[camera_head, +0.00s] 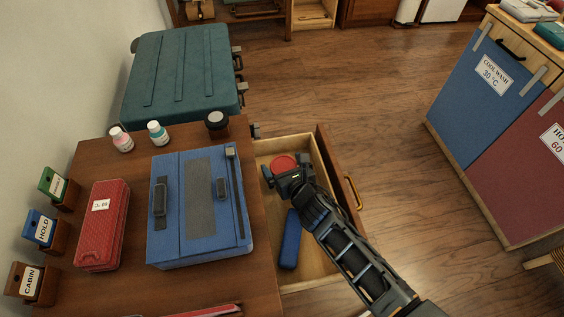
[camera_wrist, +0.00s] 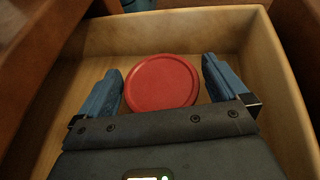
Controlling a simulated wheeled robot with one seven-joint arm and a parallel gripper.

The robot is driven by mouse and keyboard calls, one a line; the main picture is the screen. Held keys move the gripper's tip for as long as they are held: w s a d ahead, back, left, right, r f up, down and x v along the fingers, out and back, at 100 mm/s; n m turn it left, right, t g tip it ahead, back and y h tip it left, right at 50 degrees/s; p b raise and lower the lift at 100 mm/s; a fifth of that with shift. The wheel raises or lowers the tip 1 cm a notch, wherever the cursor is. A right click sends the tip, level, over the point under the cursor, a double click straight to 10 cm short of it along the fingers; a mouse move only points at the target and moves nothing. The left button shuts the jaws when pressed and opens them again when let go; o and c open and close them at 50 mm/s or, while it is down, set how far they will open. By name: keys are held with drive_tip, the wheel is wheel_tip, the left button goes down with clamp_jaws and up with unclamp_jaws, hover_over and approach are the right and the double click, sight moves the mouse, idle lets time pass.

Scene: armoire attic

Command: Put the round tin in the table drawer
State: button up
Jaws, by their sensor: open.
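The round tin, with a red lid (camera_head: 283,162), is inside the open table drawer (camera_head: 334,157). In the wrist view the red round tin (camera_wrist: 162,82) lies between the two blue fingers of my gripper (camera_wrist: 163,88), with a gap on each side. My gripper (camera_head: 281,172) is open and reaches down into the drawer over the tin. It hides part of the tin in the head view. The drawer walls (camera_wrist: 285,75) surround the tin and the fingers.
A blue case (camera_head: 289,240) lies in the drawer nearer the front of the picture. On the table (camera_head: 130,285) stand a large blue box (camera_head: 205,245), a red case (camera_head: 104,225), small bottles (camera_head: 157,132) and a dark jar (camera_head: 216,123). A teal suitcase (camera_head: 180,75) is behind.

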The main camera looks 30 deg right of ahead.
drive_tip(key=p+v, duration=0.1)
drive_tip(key=v, duration=0.9)
drive_tip(key=shift+s+r, duration=0.2)
drive_tip(key=shift+s, duration=0.1)
